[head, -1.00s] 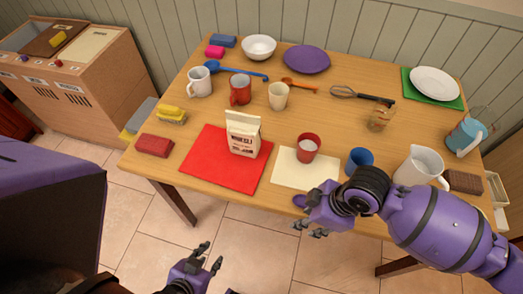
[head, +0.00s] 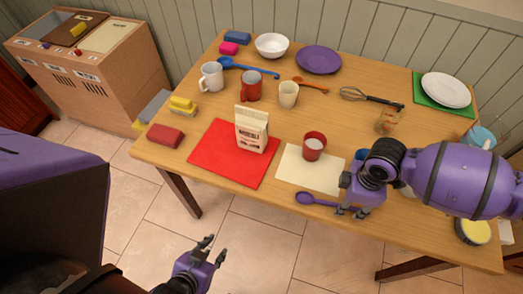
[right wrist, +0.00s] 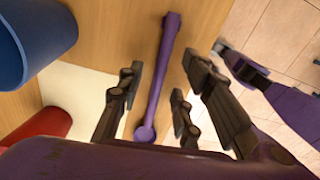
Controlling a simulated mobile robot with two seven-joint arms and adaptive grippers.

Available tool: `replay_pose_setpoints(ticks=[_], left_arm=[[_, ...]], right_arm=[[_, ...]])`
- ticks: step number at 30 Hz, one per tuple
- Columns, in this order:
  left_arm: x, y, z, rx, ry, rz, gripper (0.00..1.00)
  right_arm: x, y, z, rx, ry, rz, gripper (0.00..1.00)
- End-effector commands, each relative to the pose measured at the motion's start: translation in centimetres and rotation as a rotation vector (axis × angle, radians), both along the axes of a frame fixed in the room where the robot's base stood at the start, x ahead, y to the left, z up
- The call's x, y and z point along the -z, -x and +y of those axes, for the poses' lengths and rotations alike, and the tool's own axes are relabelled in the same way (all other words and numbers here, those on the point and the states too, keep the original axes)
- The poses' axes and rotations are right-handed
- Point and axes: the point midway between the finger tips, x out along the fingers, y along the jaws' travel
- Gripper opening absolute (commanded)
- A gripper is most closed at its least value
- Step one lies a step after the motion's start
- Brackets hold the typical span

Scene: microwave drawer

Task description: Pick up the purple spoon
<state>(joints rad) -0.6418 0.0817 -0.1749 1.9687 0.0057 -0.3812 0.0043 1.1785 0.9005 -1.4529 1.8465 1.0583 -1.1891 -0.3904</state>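The purple spoon (head: 306,198) lies at the front edge of the wooden table, just in front of the cream mat. In the head view its bowl end points left, and my right gripper (head: 350,211) covers part of its handle. In the right wrist view the spoon (right wrist: 160,85) runs lengthwise between the parted fingers of my right gripper (right wrist: 152,105), with a gap on both sides. That gripper is open and holds nothing. My left gripper (head: 211,251) is open and empty, low in front of the table, over the floor.
A red cup (head: 314,147) stands on the cream mat (head: 296,174) behind the spoon. A blue cup (right wrist: 30,35) is close beside my right gripper. A flour bag (head: 251,130) stands on the red mat (head: 215,165). A yellow-topped round item (head: 472,231) is at the right.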

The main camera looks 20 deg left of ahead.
Motion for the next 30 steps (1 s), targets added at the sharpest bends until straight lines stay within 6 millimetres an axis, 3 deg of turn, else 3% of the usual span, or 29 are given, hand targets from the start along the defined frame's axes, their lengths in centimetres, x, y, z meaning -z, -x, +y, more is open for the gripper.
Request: replay_pose_setpoints(ticks=[10, 18, 30], left_arm=[[-0.02, -0.29, 0.10, 0.004, -0.003, -0.004, 0.30], [0.29, -0.01, 0.18, 0.005, -0.004, 0.003, 0.30], [0.25, -0.06, 0.17, 0.005, -0.004, 0.002, 0.30]], right_arm=[[0.88, 0.01, 0.02, -0.001, -0.001, -0.001, 0.32], [0.86, 0.01, 0.02, 0.000, -0.001, -0.001, 0.00], [0.48, -0.02, 0.04, -0.001, -0.002, -0.002, 0.00]])
